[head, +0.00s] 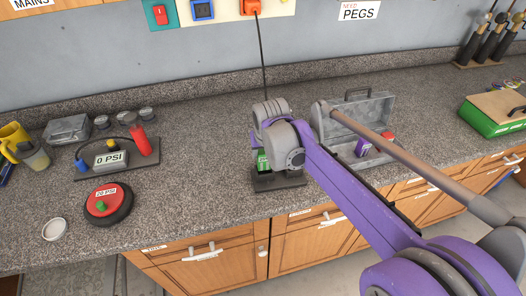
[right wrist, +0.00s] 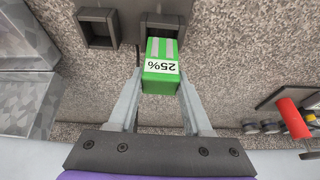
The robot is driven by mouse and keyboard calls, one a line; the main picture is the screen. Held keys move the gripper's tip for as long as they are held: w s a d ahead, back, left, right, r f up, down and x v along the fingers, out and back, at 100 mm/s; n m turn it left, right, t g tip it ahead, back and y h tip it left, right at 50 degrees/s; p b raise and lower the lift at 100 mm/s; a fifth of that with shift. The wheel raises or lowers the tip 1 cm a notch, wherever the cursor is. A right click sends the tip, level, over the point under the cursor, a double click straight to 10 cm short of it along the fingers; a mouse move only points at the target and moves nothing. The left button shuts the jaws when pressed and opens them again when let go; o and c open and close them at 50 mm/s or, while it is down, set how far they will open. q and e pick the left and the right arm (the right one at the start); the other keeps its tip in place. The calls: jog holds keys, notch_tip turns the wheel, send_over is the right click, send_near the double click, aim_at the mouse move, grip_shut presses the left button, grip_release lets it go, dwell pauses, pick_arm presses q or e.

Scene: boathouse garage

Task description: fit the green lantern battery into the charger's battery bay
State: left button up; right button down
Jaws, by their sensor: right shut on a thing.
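The green lantern battery (right wrist: 160,72) has a white label reading 25%. My right gripper (right wrist: 161,88) is shut on it, one finger on each side. In the right wrist view its far end meets the right-hand one of two square bays in the dark charger (right wrist: 123,30); I cannot tell how deep it sits. The left-hand bay looks empty. In the head view the charger (head: 278,182) stands on the counter, the green battery (head: 263,160) shows just above it, and my right wrist hides much of both. My left gripper is not in view.
An open grey metal case (head: 365,112) with a purple block stands right of the charger, behind my right arm. A pressure gauge stand (head: 112,172) and a round red-topped device (head: 108,203) are at the left. A black cord runs up to an orange socket (head: 253,6).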

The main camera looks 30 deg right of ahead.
jog(key=shift+s+r, duration=0.1)
jog(key=shift+s, duration=0.35)
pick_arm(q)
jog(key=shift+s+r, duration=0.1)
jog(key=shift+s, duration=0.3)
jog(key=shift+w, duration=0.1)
pick_arm(e)
jog(key=shift+w, duration=0.15)
jog(key=shift+f, duration=0.2)
jog(key=shift+f+b, duration=0.35)
jog(key=shift+f, duration=0.15)
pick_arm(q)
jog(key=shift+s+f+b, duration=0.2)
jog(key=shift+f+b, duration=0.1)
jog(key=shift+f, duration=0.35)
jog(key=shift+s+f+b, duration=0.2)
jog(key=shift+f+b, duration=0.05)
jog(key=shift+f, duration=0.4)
pick_arm(e)
jog(key=shift+f, duration=1.05)
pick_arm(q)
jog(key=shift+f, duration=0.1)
pick_arm(e)
jog(key=shift+f, duration=0.15)
jog(key=shift+c, duration=1.2)
grip_release()
